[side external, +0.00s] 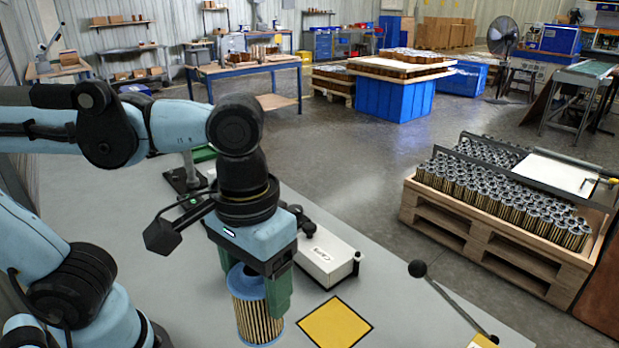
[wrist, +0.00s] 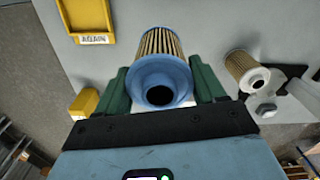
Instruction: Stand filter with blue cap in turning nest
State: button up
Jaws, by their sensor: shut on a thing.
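A pleated filter with a blue cap (side external: 257,318) is held upright between the green fingers of my gripper (side external: 252,283). In the wrist view the blue-capped filter (wrist: 161,78) sits between both fingers of my gripper (wrist: 160,88), with its round dark cap opening towards the camera. The fingers touch its sides near the cap. Its lower end is at the bottom of the side view, and I cannot tell whether it touches the table. I cannot clearly make out the turning nest in either view.
A second filter with a pale cap (wrist: 246,72) is to the right in the wrist view. A yellow labelled tray (wrist: 86,14) is at top left, a yellow block (wrist: 84,103) below it. A white box (side external: 325,258) and a yellow square (side external: 335,324) are on the table, right of my gripper.

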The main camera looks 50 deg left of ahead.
notch_tip(320, 180, up, 4)
jog(key=shift+r, duration=0.15)
jog(key=w+a+r+n, duration=0.1)
jog(key=w+a+n, duration=0.9)
jog(key=w+a, duration=0.45)
jog(key=a+f+n, duration=0.1)
jog(key=a+n, duration=0.5)
jog(key=a, duration=1.1)
notch_tip(320, 180, down, 12)
jog(key=shift+s, duration=0.35)
jog(key=shift+f, duration=0.55)
dwell(0.3)
jog(key=o, duration=1.2)
jog(key=shift+c, duration=0.2)
